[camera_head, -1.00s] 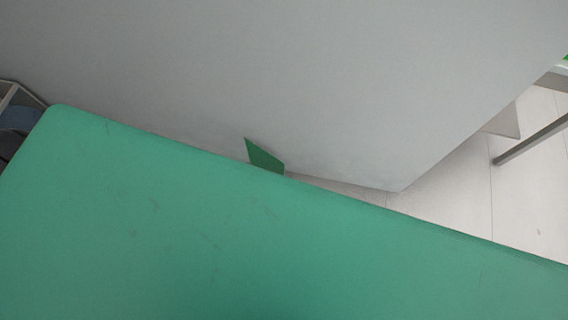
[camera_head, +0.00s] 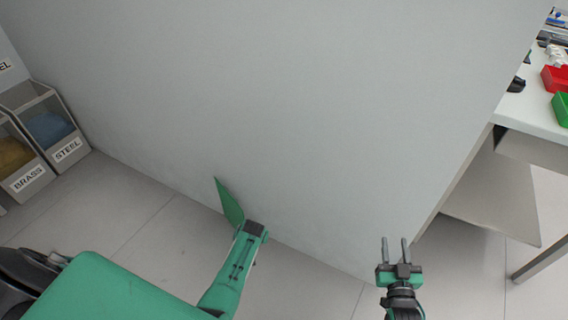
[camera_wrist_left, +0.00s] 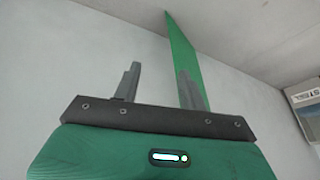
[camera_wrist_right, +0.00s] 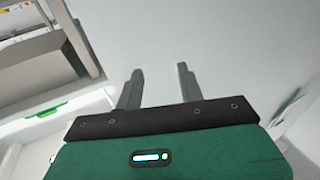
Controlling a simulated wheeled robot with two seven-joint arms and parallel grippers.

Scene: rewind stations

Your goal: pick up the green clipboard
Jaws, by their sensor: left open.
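The green clipboard (camera_head: 228,202) stands tilted against the grey wall, near the floor, in the head view. In the left wrist view the clipboard (camera_wrist_left: 184,50) rises behind the right-hand finger, which covers its lower part. My left gripper (camera_wrist_left: 160,68) is open close to it; I cannot tell whether the finger touches it. In the head view the left arm's end hides the clipboard's lower end, and its fingers are not clear. My right gripper (camera_head: 395,240) is open and empty in front of the wall, well right of the clipboard; its fingers also show apart in the right wrist view (camera_wrist_right: 160,68).
The grey wall (camera_head: 300,110) stands close behind the clipboard. Bins labelled STEEL (camera_head: 50,128) and BRASS (camera_head: 17,160) are at the left. A table (camera_head: 535,105) with red (camera_head: 557,79) and green trays is at the right. Pale floor (camera_head: 150,215) lies open before the wall.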

